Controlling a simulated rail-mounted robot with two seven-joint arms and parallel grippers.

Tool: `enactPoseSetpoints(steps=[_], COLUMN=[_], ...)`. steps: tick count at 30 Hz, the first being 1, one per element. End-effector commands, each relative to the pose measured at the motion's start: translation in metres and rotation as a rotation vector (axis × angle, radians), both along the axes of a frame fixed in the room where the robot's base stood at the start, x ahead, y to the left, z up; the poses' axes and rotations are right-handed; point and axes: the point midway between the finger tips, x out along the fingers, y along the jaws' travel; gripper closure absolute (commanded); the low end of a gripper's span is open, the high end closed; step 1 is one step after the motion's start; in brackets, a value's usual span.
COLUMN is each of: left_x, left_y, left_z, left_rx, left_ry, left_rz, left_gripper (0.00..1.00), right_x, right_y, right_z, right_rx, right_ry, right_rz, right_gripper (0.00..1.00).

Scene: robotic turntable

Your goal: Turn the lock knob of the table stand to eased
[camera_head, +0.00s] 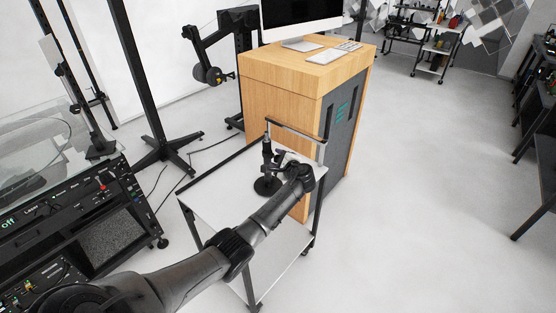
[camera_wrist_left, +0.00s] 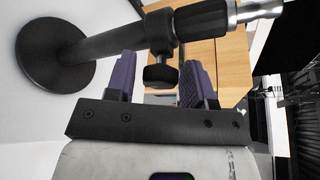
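The table stand (camera_head: 267,186) stands upright on the white cart, with a round black base and a dark post. In the left wrist view its base (camera_wrist_left: 45,58) is at the left and its post runs across the top. The black lock knob (camera_wrist_left: 160,76) sticks out from the post's collar. My left gripper (camera_wrist_left: 160,82) is open, its two purple-grey padded fingers on either side of the knob, with visible gaps to both. In the head view my left gripper (camera_head: 284,160) is beside the post, and the knob is not clearly visible there. My right gripper is not in view.
The white cart (camera_head: 210,195) has a raised handle bar (camera_head: 297,129) close behind the gripper. A wooden cabinet (camera_head: 283,97) with a monitor and keyboard stands right behind it. A black machine (camera_head: 110,235) stands at the left.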

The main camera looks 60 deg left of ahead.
Motion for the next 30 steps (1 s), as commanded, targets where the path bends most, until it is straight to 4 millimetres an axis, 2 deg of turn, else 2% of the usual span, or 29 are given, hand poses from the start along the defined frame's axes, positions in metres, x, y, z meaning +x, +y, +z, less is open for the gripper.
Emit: enactPoseSetpoints(steps=[1, 12, 23, 30], left_x=[0.000, 0.000, -0.001, 0.000], left_y=[0.000, 0.000, 0.000, 0.000], left_z=[0.000, 0.000, -0.003, -0.006], left_rx=[0.000, 0.000, 0.029, 0.087], left_ry=[0.000, 0.001, -0.085, -0.275], left_rz=[0.000, 0.000, 0.001, -0.001], left_gripper=[0.56, 0.90, 0.90, 0.90], right_x=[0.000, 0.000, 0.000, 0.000], right_y=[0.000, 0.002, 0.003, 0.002], right_z=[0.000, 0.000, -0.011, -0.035], right_rx=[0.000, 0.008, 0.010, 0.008], right_ry=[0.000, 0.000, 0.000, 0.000], right_rz=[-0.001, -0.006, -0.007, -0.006], right_gripper=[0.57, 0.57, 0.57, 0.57])
